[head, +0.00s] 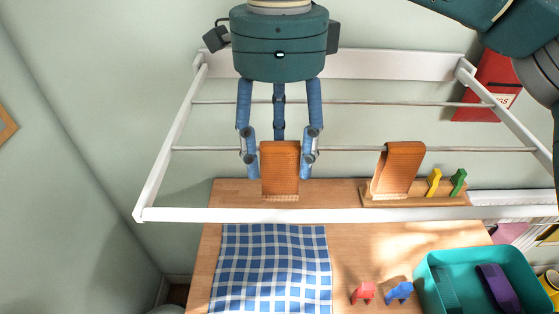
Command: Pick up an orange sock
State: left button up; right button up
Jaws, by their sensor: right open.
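Two orange socks hang over a thin rod of the white drying rack. The left sock (280,170) hangs straight down below my right gripper. The right sock (400,167) hangs further along the same rod, slightly slanted. My right gripper (279,168) points down from above with its blue fingers spread. One finger is at the left side of the left sock and one at its right side. A third finger comes down behind it, its tip hidden by the sock. Whether the fingers touch the sock is not clear. My left gripper is not in view.
The rack's front bar (330,215) crosses below the socks. Beneath are a wooden table with a blue checked cloth (270,270), a red figure (363,292), a blue figure (399,291) and a teal bin (432,289). Yellow (433,182) and green (458,182) figures stand behind, on a wooden board.

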aim_at(280, 177)
jog(key=shift+s+f, duration=0.1)
jog(key=shift+f, duration=1.1)
jog(key=shift+d, duration=0.1)
jog(key=c, duration=1.1)
jog(key=shift+r, duration=0.1)
